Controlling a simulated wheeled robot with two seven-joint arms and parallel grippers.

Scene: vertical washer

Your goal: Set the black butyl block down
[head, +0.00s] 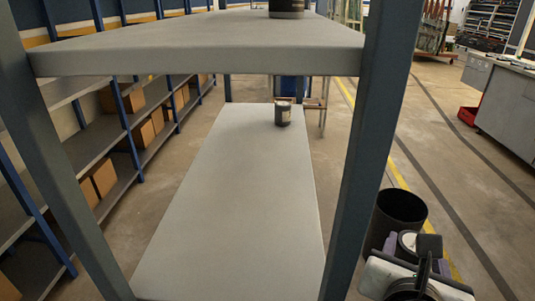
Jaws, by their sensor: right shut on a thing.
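A black round block (398,212), which I take to be the black butyl block, shows at the lower right, outside the rack's front right post. My right gripper (400,242) is directly against its near side and is shut on it. The fingertips are mostly hidden by my own wrist and by the block. The block appears upright, with its dark top facing me. My left gripper is not in view.
The rack has an upper shelf (200,45) and a mostly bare lower shelf (225,210). A dark can (283,113) stands far back on the lower one, another (287,8) on the upper. Blue-post shelving with boxes (104,178) lines the left. A grey bench (505,105) stands right.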

